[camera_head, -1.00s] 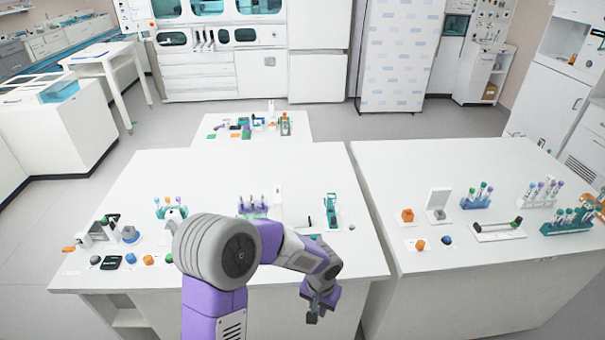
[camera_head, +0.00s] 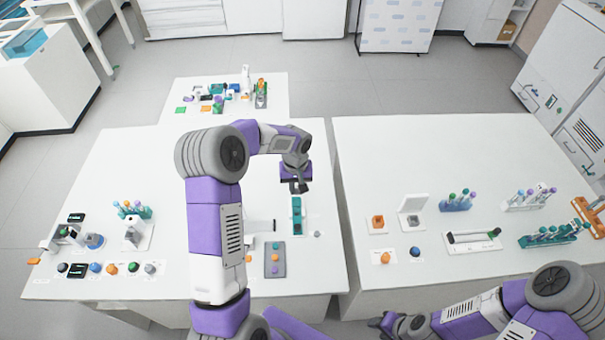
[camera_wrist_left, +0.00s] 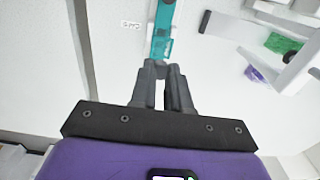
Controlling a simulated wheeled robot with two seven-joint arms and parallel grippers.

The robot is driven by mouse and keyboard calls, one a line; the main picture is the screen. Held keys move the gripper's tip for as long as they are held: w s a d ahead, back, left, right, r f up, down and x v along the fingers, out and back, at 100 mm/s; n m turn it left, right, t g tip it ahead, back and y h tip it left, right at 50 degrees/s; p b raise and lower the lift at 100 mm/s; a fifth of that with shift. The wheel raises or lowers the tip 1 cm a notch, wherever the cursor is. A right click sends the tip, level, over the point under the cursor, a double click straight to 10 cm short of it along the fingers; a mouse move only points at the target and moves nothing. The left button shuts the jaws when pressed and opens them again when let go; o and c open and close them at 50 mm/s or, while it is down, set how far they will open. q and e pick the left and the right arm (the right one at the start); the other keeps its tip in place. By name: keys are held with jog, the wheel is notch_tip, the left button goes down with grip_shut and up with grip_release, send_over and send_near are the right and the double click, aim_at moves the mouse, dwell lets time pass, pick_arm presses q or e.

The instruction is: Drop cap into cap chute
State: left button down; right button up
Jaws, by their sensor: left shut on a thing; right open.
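My right gripper (camera_head: 382,323) is at the bottom of the head view, open, in front of the tables.
A grey tray with coloured caps (camera_head: 275,259) lies in front of the teal fixture, and a small grey piece (camera_head: 317,234) is to its right. Tube racks (camera_head: 133,209) stand at left and on the right table (camera_head: 360,140). A gap separates the tables.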

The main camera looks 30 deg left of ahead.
pick_arm(q)
jog(key=shift+s+f+b, duration=0.3)
jog(key=shift+s+f, duration=0.05)
jog(key=shift+f, duration=0.1)
notch_tip(320, 180, down, 3)
jog(key=shift+w+f+b, duration=0.15)
jog(key=shift+b, duration=0.75)
jog(key=shift+f+b, duration=0.5)
jog(key=shift+f, duration=0.05)
jog(key=shift+d+r, duration=0.1)
jog(key=shift+r, duration=0.15)
jog(key=shift+f+b, duration=0.25)
jog(key=shift+b, duration=0.3)
jog(key=c, duration=1)
grip_release()
